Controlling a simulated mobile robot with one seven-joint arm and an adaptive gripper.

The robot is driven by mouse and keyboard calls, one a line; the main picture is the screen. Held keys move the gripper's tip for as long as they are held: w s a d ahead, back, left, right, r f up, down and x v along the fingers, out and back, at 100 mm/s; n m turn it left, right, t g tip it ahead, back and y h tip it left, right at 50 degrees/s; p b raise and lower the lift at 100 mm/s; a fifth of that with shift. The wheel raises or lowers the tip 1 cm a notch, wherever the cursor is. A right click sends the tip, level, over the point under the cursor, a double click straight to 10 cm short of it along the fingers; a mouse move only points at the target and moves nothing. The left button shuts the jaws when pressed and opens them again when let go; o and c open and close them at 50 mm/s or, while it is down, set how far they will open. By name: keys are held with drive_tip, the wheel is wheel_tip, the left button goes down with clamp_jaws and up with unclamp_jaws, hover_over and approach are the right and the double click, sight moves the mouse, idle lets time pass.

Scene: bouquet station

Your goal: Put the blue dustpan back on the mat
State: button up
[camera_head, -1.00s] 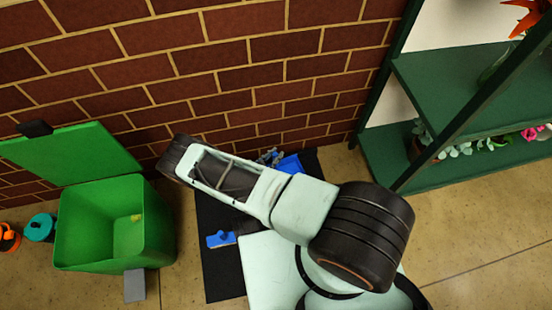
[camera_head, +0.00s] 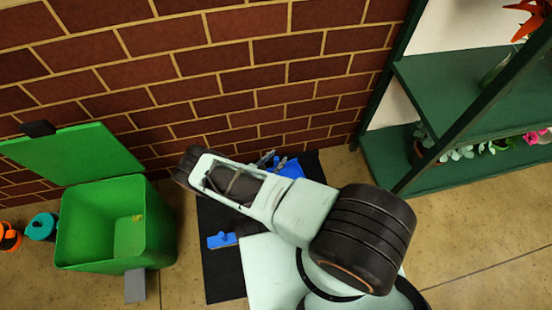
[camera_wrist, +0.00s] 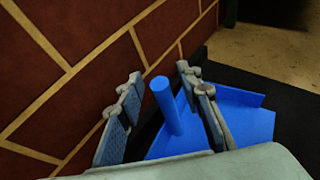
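The blue dustpan (camera_head: 292,168) shows beyond my arm in the head view, at the wall-side end of the black mat (camera_head: 225,286). In the wrist view its pan (camera_wrist: 240,118) spreads to the right, and its round handle sticks up toward the camera. My gripper (camera_wrist: 160,73) is open, with one finger on each side of the handle and a gap visible on both sides. In the head view my gripper (camera_head: 274,158) is just left of the dustpan. My arm hides part of the mat, and I cannot tell whether the whole pan lies flat on it.
A blue brush (camera_head: 221,240) lies on the mat's left part. An open green bin (camera_head: 115,225) stands to the left, with teal (camera_head: 41,227) and orange (camera_head: 9,237) items beside it. The brick wall (camera_head: 230,80) is close behind. A green shelf (camera_head: 455,165) stands right.

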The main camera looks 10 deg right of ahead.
drive_tip(key=v, duration=1.2)
